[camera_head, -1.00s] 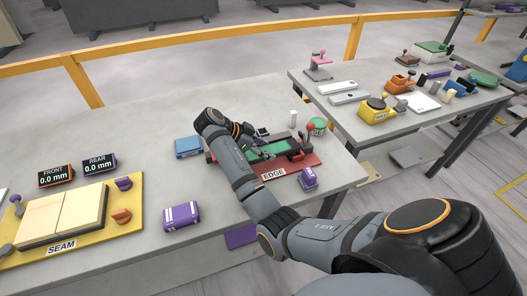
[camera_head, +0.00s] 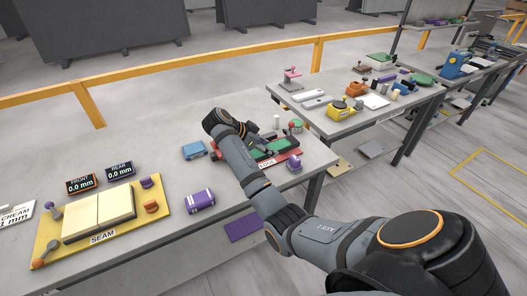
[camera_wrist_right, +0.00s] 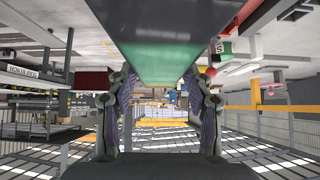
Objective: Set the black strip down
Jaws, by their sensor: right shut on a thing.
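My right gripper (camera_head: 258,144) is low over the red fixture marked EDGE (camera_head: 287,161), which holds a green slab (camera_head: 280,145). In the right wrist view the gripper (camera_wrist_right: 159,88) is shut on the black strip (camera_wrist_right: 168,28). The strip runs from between the fingers to the top of the picture, and its lower face shows green. In the head view I cannot pick the strip out clearly from the dark gripper. Whether it touches the slab or fixture cannot be told. My left gripper is not in view.
A blue box (camera_head: 194,150) stands left of the fixture and a purple piece (camera_head: 294,165) at its front right. A purple block (camera_head: 200,200) and the yellow SEAM board (camera_head: 50,262) are further left. Grey tabletop is bare between them. A second table stands behind right.

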